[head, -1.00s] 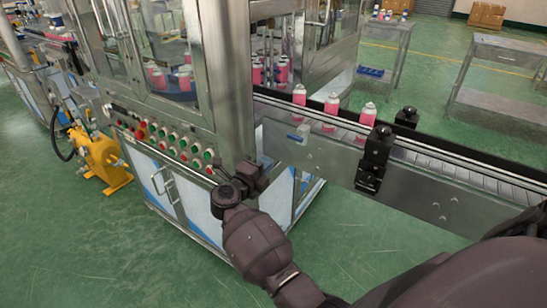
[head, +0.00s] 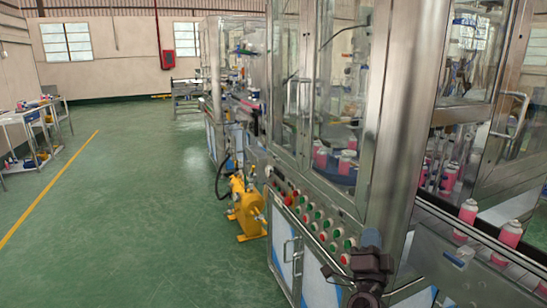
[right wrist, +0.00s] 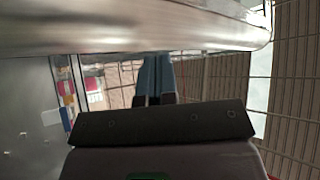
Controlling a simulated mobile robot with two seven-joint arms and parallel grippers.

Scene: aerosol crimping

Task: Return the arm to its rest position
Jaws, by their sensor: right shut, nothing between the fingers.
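My right arm comes in at the bottom right of the head view, in front of the filling machine. Its dark gripper (head: 329,271) is small there, close to the lower right end of the button panel (head: 312,222). Whether it touches the panel cannot be told. In the right wrist view the two bluish fingers (right wrist: 155,80) lie together, shut and empty, below a broad metal edge (right wrist: 140,30). My left gripper is not in view.
The machine's steel cabinet and glass doors (head: 345,100) fill the right. Pink bottles (head: 510,234) stand on the conveyor at the right edge. A yellow pump (head: 247,208) stands on the floor beside the machine. The green floor (head: 150,220) at the left is clear.

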